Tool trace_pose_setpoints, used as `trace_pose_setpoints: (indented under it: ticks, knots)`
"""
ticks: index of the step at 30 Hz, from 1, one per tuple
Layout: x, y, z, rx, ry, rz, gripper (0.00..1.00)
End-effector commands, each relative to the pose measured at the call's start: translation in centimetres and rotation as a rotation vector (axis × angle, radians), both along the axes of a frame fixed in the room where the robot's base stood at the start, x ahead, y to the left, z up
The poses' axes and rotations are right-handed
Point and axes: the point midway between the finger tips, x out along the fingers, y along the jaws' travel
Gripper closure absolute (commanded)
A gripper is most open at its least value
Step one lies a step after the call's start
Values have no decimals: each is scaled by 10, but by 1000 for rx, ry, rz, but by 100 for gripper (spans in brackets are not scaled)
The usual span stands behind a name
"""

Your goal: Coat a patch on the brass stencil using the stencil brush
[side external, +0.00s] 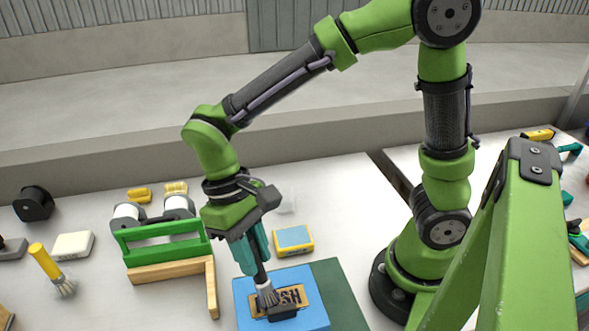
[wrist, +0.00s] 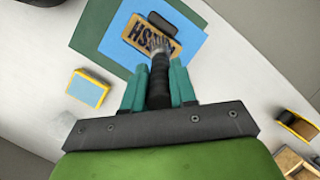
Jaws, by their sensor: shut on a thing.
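The brass stencil (side external: 291,299) lies on a blue sheet (side external: 246,307) on the table, with dark cut-out letters. It also shows in the wrist view (wrist: 141,37). The stencil brush (side external: 265,288) has a dark handle and grey bristles. My gripper (side external: 252,252) is shut on its handle and holds it bristles down. In the wrist view the brush (wrist: 160,75) stands between the teal fingers (wrist: 158,90). The bristles overlap the stencil's lettered part; I cannot tell if they touch it. A dark block (side external: 281,313) sits at the stencil's near edge, beside the bristles.
A green mat (side external: 341,290) lies under the blue sheet. A yellow-and-blue box (side external: 293,241) stands just behind it. A green rack (side external: 165,242) and a wooden corner piece (side external: 212,287) are to the left.

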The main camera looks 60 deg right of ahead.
Motion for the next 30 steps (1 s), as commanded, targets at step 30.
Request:
trace_pose_setpoints:
  ticks: [30]
  knots:
    - [-24, -24, 0, 0, 0, 0, 100]
